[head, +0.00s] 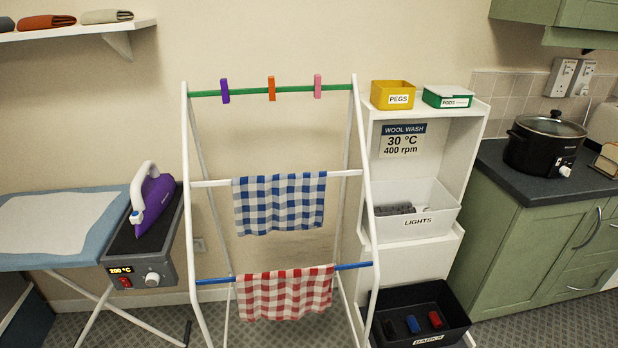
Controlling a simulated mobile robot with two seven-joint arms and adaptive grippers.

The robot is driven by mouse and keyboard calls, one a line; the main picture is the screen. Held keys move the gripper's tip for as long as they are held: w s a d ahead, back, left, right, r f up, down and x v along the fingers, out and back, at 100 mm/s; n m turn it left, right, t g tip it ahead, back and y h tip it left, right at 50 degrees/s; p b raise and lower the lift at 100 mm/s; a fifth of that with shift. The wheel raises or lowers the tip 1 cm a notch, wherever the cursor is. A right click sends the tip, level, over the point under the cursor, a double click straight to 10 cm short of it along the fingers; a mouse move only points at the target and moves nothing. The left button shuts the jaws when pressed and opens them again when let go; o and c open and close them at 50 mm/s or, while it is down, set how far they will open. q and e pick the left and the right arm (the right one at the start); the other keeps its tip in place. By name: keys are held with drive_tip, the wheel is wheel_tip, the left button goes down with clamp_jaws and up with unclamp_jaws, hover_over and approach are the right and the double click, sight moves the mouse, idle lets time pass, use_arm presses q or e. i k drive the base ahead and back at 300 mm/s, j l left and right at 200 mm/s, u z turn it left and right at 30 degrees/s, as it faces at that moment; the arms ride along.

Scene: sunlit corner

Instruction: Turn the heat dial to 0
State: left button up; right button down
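A round white dial (152,279) sits on the front of the grey iron station (170,272) at the left. Left of the dial are a lit display (121,270), which seems to read 200 °C, and a red switch (125,283). A purple and white iron (153,199) stands on the station's dark top. The black slow cooker (540,146) at the right also has a pale knob (565,171) on its front. Where either dial points is too small to tell. Neither of my grippers is in view.
A blue ironing board (100,258) adjoins the station. A white drying rack (189,250) with checked cloths stands right of it. A shelf unit (473,130) with bins stands between rack and green cabinet (520,225). The space before the station looks clear.

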sight(153, 279)
drive_tip(key=u, duration=1.3)
